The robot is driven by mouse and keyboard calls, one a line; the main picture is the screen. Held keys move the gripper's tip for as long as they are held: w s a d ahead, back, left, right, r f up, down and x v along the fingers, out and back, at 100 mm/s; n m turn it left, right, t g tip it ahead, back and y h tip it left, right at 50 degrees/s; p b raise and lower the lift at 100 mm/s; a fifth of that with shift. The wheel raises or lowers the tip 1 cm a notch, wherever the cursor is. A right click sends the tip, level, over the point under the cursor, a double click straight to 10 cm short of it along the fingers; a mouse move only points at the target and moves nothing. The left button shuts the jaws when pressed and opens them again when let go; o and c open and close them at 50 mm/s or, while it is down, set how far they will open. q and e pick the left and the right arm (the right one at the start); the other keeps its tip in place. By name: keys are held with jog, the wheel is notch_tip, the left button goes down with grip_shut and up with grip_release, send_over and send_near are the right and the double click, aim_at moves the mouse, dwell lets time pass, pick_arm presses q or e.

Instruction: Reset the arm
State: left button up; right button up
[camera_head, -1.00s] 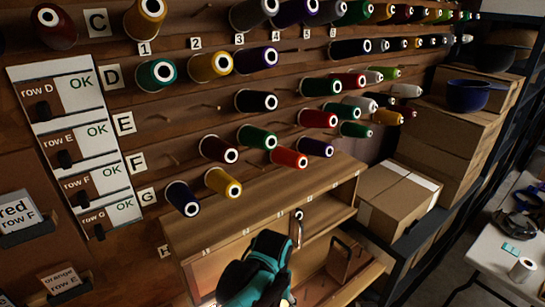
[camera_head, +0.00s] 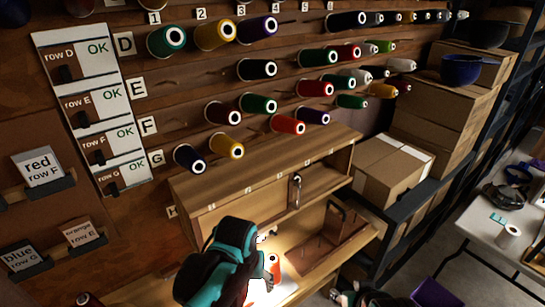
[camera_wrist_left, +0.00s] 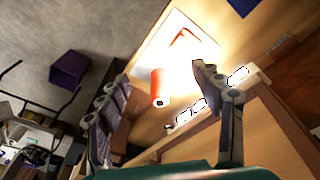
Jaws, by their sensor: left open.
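My left gripper (camera_head: 262,265) is over the lit lower shelf in the head view. In the left wrist view its two fingers (camera_wrist_left: 160,78) are spread apart with nothing clasped between them. An orange-red spool (camera_wrist_left: 158,86) shows between and beyond the fingertips, on or beside a bright white sheet (camera_wrist_left: 185,48). The spool also shows beside the gripper in the head view (camera_head: 273,262), partly hidden. A dark shape (camera_head: 365,296) at the bottom edge of the head view may be my right gripper; its jaws cannot be made out.
Thread spools (camera_head: 257,69) stick out on pegs across the wall in lettered rows. A wooden shelf unit (camera_head: 265,168) stands below them. Cardboard boxes (camera_head: 390,170) and a white table (camera_head: 490,235) are to the right. A purple bin (camera_head: 435,293) is on the floor.

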pick_arm(q)
jog(key=s+a+t+b, duration=0.1)
jog(key=s+a+t, duration=0.1)
jog(key=a, duration=0.4)
jog(key=s+a+n+t+b, duration=0.1)
jog(key=s+a+t, duration=0.1)
jog(key=a, duration=0.4)
jog(key=shift+s+a+r+t+y, duration=0.25)
jog(key=shift+t+y, duration=0.05)
jog(key=shift+t, duration=0.4)
